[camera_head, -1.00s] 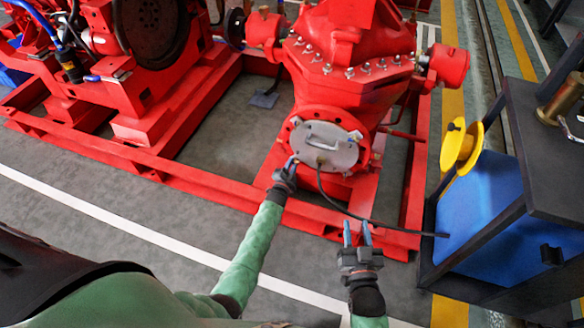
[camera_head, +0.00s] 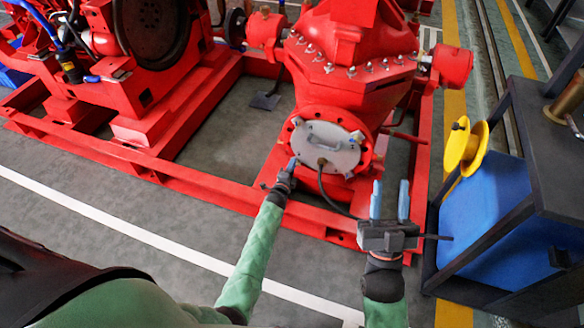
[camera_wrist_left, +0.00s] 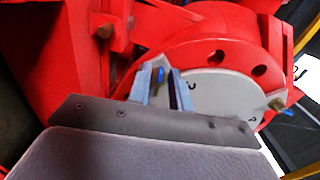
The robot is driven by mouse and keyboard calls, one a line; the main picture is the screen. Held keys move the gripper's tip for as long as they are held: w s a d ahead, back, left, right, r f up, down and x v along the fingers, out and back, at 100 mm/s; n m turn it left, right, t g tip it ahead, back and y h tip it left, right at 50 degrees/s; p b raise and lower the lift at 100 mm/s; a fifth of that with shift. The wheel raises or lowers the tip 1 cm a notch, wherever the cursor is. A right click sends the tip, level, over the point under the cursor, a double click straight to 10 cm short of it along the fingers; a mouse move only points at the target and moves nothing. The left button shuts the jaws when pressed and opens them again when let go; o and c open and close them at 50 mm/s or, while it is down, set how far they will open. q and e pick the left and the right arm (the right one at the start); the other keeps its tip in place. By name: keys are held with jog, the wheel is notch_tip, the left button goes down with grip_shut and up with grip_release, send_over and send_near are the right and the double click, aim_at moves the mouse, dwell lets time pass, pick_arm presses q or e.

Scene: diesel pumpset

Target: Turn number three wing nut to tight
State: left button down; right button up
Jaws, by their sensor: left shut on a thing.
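The grey round cover plate (camera_head: 335,158) sits on the red flange (camera_head: 366,152) at the front of the pump, and also shows in the wrist view (camera_wrist_left: 215,93). My left gripper (camera_head: 293,163) is at the plate's lower left edge. In the wrist view its blue fingers (camera_wrist_left: 162,84) are shut on a small wing nut (camera_wrist_left: 161,74), mostly hidden between them. A small numeral, too small to read surely, is printed beside it. Another, brass wing nut (camera_wrist_left: 277,104) is at the plate's right edge. My right gripper (camera_head: 390,198) is open and empty, in front of the pump's base frame.
A black hose (camera_head: 326,190) runs from the plate down to the right, behind my right gripper. The red base frame (camera_head: 190,177) surrounds the pump. A dark cart with a blue panel (camera_head: 487,200) and a yellow reel (camera_head: 463,148) stands close on the right.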

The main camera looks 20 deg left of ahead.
jog(key=shift+r, duration=0.1)
pick_arm(q)
jog(key=c, duration=1.6)
grip_release()
jog(key=shift+s, duration=0.1)
